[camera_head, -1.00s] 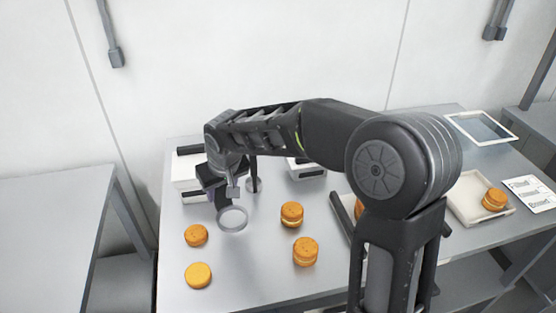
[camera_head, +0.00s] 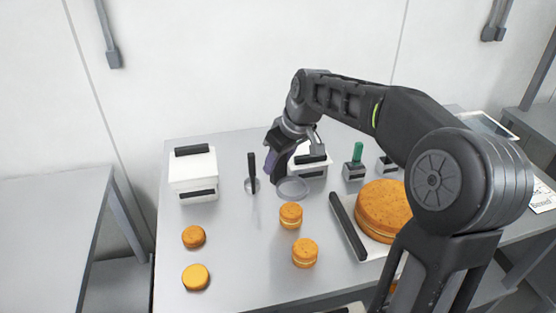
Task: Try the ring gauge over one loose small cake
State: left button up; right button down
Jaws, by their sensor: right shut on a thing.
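My right gripper (camera_head: 279,174) is shut on the grey ring gauge (camera_head: 293,188), which is held flat near the middle of the table. The ring is just behind a small filled cake (camera_head: 291,215) and not around it; its height above the table is hard to tell. A second small filled cake (camera_head: 305,253) stands nearer the front. Two thinner orange rounds (camera_head: 194,237) and (camera_head: 196,277) lie to the left. My left gripper is not in view.
White boxes (camera_head: 193,173), a spatula-like tool (camera_head: 252,172) and a green-handled tool (camera_head: 357,153) stand at the back.

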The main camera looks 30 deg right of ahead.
aim_at(281, 175)
jog(key=shift+f+b, duration=2.1)
jog(key=shift+f, duration=0.6)
jog(key=shift+r, duration=0.1)
jog(key=shift+f+b, duration=2.5)
jog(key=shift+f, duration=0.7)
jog(key=shift+r, duration=0.1)
jog(key=shift+r+p, duration=2)
jog(key=shift+r, duration=0.45)
jog(key=shift+r+p, duration=1.8)
jog(key=shift+r, duration=0.6)
